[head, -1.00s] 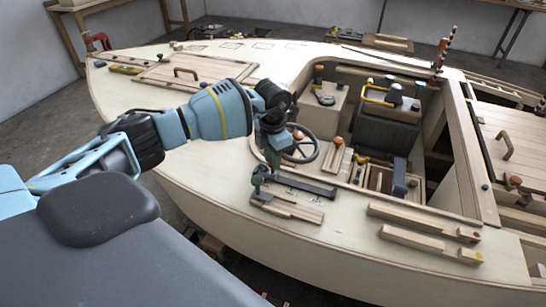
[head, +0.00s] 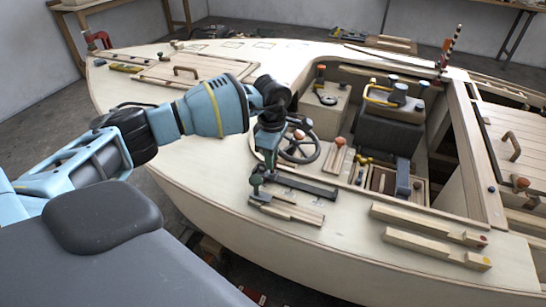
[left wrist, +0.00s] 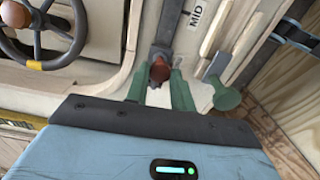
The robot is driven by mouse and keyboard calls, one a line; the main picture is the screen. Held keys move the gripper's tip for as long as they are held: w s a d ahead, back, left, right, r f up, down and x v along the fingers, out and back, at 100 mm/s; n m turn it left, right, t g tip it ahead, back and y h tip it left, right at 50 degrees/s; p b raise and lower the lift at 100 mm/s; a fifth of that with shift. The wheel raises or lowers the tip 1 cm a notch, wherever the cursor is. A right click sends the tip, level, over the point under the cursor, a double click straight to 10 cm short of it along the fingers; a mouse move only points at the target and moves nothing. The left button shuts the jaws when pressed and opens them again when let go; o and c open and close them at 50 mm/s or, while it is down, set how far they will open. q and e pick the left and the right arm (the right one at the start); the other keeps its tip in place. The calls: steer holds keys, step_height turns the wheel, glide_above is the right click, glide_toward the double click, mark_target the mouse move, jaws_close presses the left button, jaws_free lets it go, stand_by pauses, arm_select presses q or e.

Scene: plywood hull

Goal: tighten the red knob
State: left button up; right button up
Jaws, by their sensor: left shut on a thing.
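The red knob (left wrist: 160,72) shows in the left wrist view, at the end of a dark metal bar. It sits between the two green fingers of my left gripper (left wrist: 161,88), which is shut on it. In the head view my left gripper (head: 269,158) points down at the deck edge beside the steering wheel, and the red knob is hidden there. My right gripper is in neither current view.
A green knob (left wrist: 227,100) stands close by on the right in the wrist view. The steering wheel (head: 300,148) with its own orange-brown knob is just beside the gripper. Wooden strips (head: 430,222) lie on the side deck. The open cockpit lies beyond.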

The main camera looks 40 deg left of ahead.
arm_select(q)
steer(key=m+b, duration=0.1)
steer(key=m, duration=0.6)
steer(key=shift+b, duration=0.3)
steer(key=shift+w+r+m+b, duration=0.15)
steer(key=shift+m+b, duration=0.15)
steer(key=shift+m, duration=1.2)
arm_select(e)
steer(key=s+f, duration=0.1)
steer(key=f, duration=0.1)
steer(key=shift+s+a+f+g, duration=0.1)
steer(key=shift+s+f+g, duration=0.2)
steer(key=shift+s+f, duration=0.05)
arm_select(q)
steer(key=shift+r+m, duration=0.1)
steer(key=shift+m, duration=0.3)
arm_select(e)
steer(key=shift+w, duration=0.15)
arm_select(q)
steer(key=o, duration=1)
